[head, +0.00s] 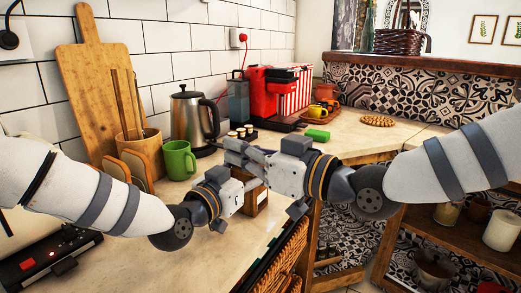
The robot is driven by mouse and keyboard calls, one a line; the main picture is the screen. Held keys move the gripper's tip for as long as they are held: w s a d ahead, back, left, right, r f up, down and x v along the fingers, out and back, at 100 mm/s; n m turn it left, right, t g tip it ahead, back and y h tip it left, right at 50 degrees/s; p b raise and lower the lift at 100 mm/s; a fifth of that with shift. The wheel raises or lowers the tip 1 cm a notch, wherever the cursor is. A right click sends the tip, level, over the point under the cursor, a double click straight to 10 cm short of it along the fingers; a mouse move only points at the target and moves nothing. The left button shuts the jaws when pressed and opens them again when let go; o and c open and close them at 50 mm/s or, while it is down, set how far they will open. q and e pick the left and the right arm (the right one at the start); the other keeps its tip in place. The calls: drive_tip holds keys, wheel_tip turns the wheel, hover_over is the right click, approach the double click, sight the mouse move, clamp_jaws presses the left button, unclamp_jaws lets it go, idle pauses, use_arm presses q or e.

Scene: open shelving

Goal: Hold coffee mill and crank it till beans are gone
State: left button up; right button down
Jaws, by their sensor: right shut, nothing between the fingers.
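The coffee mill (262,196) seems to be the small wooden box on the counter, mostly hidden behind my two grippers. Its crank and any beans cannot be made out. My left gripper (247,185) comes in from the left, low at the side of the mill. Its fingers overlap the mill in the picture, and whether they grip it is unclear. My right gripper (236,152) comes in from the right and is over the top of the mill, pointing left. It is shut with nothing between its fingers.
A green mug (179,160), a steel kettle (190,117) and a wooden utensil holder (146,152) stand behind left. The counter (190,235) is bare in front, ending above wicker baskets (289,252).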

drive_tip(key=shift+w+a, duration=0.3)
drive_tip(key=shift+a, duration=0.45)
drive_tip(key=shift+w+a, duration=0.25)
drive_tip(key=shift+a, duration=0.45)
idle(0.6)
